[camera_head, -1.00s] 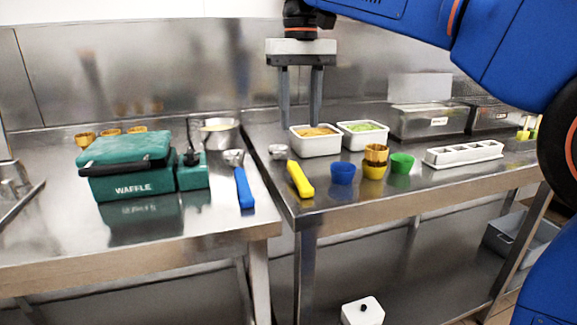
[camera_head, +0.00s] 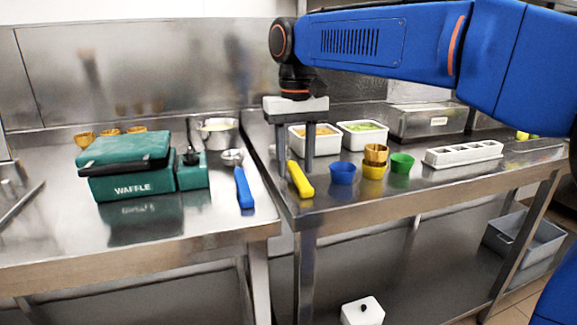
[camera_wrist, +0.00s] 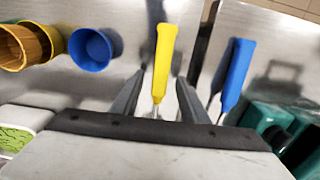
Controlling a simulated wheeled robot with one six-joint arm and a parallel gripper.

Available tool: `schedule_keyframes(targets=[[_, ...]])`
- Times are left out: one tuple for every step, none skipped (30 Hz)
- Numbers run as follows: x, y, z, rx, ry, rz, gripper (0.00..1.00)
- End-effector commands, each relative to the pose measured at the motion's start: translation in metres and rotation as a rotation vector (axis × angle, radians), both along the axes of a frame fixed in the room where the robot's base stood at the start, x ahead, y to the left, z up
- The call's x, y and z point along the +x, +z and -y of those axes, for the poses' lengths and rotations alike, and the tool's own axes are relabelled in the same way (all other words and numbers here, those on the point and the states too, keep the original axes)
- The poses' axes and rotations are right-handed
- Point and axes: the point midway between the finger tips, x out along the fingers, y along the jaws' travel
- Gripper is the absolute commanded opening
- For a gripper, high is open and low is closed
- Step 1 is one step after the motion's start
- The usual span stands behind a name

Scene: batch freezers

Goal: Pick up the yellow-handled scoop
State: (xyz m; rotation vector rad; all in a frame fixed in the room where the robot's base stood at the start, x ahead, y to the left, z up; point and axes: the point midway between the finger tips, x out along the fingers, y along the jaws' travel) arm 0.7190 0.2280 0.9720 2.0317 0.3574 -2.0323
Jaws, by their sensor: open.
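The yellow-handled scoop lies on the right steel table near its left edge, its yellow handle (camera_head: 300,179) pointing toward the front. My gripper (camera_head: 296,178) is open and points down over it. In the wrist view, the yellow handle (camera_wrist: 164,60) runs between the two spread fingers of my gripper (camera_wrist: 160,95), with a gap on both sides. I cannot tell whether the fingertips have reached the handle's height. The scoop's head is hidden by the gripper in both views.
A blue-handled scoop (camera_head: 243,187) lies on the left table beside the green waffle maker (camera_head: 125,165). A blue cup (camera_head: 342,173), stacked yellow cups (camera_head: 374,172) and a green cup (camera_head: 401,163) stand to the right. A white tub (camera_head: 327,144) stands behind.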

Motion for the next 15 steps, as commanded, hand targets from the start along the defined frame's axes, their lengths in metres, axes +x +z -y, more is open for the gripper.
schedule_keyframes(targets=[[-0.0002, -0.0014, 0.0001, 0.0, 0.0, 0.0, 0.41], [-0.0001, -0.0018, 0.0, 0.0, 0.0, 0.0, 0.41], [-0.0001, -0.0019, 0.0, 0.0, 0.0, 0.0, 0.41], [-0.0001, -0.0019, 0.0, 0.0, 0.0, 0.0, 0.41], [0.0, -0.0018, 0.0, 0.0, 0.0, 0.0, 0.41], [0.0, -0.0017, 0.0, 0.0, 0.0, 0.0, 0.41], [0.0, -0.0017, 0.0, 0.0, 0.0, 0.0, 0.41], [0.0, -0.0017, 0.0, 0.0, 0.0, 0.0, 0.36], [0.0, -0.0016, 0.0, 0.0, 0.0, 0.0, 0.26], [0.0, -0.0016, 0.0, 0.0, 0.0, 0.0, 0.19], [0.0, -0.0016, 0.0, 0.0, 0.0, 0.0, 0.12], [0.0, -0.0016, 0.0, 0.0, 0.0, 0.0, 0.02], [0.0, -0.0016, 0.0, 0.0, 0.0, 0.0, 0.0], [0.0, -0.0016, 0.0, 0.0, 0.0, 0.0, 0.0], [0.0, -0.0015, 0.0, 0.0, 0.0, 0.0, 0.0]])
